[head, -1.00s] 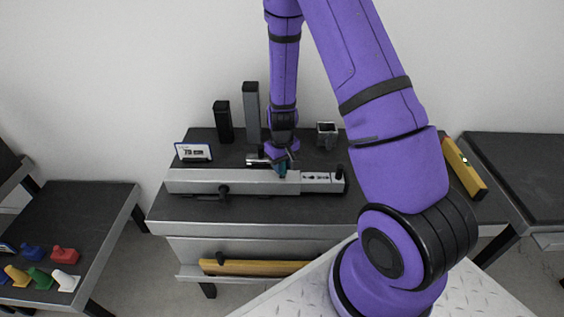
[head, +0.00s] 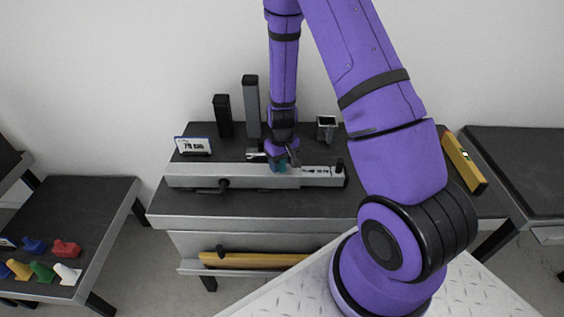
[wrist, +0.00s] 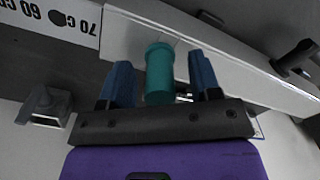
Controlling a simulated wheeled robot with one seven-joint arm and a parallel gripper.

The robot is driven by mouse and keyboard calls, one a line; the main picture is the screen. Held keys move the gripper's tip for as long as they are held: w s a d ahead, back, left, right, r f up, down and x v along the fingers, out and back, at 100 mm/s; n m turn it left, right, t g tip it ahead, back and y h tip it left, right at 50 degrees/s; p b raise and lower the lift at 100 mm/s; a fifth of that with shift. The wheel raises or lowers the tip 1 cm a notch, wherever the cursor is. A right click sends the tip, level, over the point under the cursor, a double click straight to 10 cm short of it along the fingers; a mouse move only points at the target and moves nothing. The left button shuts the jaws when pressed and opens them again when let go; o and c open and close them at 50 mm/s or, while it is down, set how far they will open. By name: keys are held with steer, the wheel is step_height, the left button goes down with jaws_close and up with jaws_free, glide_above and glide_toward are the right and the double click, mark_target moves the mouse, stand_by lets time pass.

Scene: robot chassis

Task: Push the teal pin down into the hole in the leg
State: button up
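The teal pin (wrist: 159,75) stands between the two blue fingers of my gripper (wrist: 162,83) in the wrist view, with a visible gap on each side. The gripper is open around it. The pin meets the pale metal leg (wrist: 235,65); the hole is hidden. In the head view the leg (head: 215,176) lies along the front of the dark workbench. My gripper (head: 283,158) is over it, and a bit of the teal pin (head: 278,167) shows below the gripper. How deep the pin sits cannot be told.
A scale strip (head: 318,170) with a black knob (head: 340,164) is at the leg's right end. Behind stand a small display (head: 194,146), two dark posts (head: 250,107) and a grey open holder (head: 326,130). A yellow level (head: 464,162) lies right.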

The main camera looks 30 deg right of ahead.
step_height(320, 180, up, 11)
steer(key=shift+f, duration=0.1)
stand_by(0.7)
